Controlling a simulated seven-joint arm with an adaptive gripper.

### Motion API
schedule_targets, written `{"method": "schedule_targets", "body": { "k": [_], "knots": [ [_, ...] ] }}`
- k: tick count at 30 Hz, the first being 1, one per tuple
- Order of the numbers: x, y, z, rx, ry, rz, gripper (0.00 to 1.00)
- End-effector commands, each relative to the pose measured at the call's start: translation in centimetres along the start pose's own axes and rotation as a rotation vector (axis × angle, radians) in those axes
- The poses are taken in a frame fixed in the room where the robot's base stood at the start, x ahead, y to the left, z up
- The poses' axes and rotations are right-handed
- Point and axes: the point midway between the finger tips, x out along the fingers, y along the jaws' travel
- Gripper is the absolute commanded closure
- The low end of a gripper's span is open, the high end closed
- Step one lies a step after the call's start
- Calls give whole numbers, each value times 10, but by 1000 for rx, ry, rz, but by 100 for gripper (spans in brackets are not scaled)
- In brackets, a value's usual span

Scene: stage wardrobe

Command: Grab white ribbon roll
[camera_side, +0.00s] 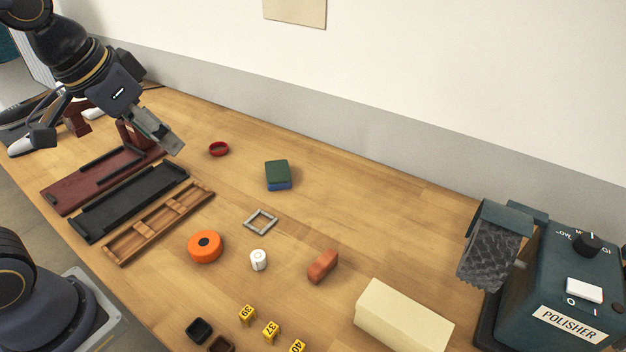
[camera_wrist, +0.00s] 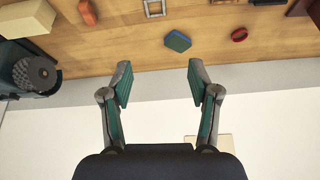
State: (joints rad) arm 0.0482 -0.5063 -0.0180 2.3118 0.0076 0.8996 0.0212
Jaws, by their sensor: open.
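The white ribbon roll (camera_side: 258,260) stands upright on the wooden table in the side view, between the orange roll (camera_side: 205,246) and a reddish-brown block (camera_side: 323,266). I cannot make it out in the wrist view. My gripper (camera_side: 172,146) is at the upper left in the side view, above the table near the dark trays and well away from the white roll. In the wrist view my gripper (camera_wrist: 159,82) has its two fingers wide apart with nothing between them.
A grey square frame (camera_side: 261,221), a green and blue block (camera_side: 278,175) and a red ring (camera_side: 218,149) lie behind the roll. Yellow numbered tags (camera_side: 270,331) and a cream block (camera_side: 403,318) are in front. A polisher (camera_side: 561,285) stands at right.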

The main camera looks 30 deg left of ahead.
Motion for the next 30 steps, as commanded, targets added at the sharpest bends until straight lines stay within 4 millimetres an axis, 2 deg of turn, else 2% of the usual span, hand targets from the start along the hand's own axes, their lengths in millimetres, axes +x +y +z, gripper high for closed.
{"method": "schedule_targets", "body": {
  "k": [1, 3, 8, 12, 15, 20, 30],
  "knots": [
    [16, 9, -14, 37, -56, 13, 39],
    [39, 22, -29, 85, -123, 30, 39],
    [96, 55, -42, 181, -273, 63, 39],
    [133, 76, -34, 235, -374, 78, 39],
    [147, 83, -25, 255, -419, 82, 39],
    [167, 87, -13, 265, -436, 84, 39],
    [236, 89, 21, 262, -436, 83, 39]
  ]
}}
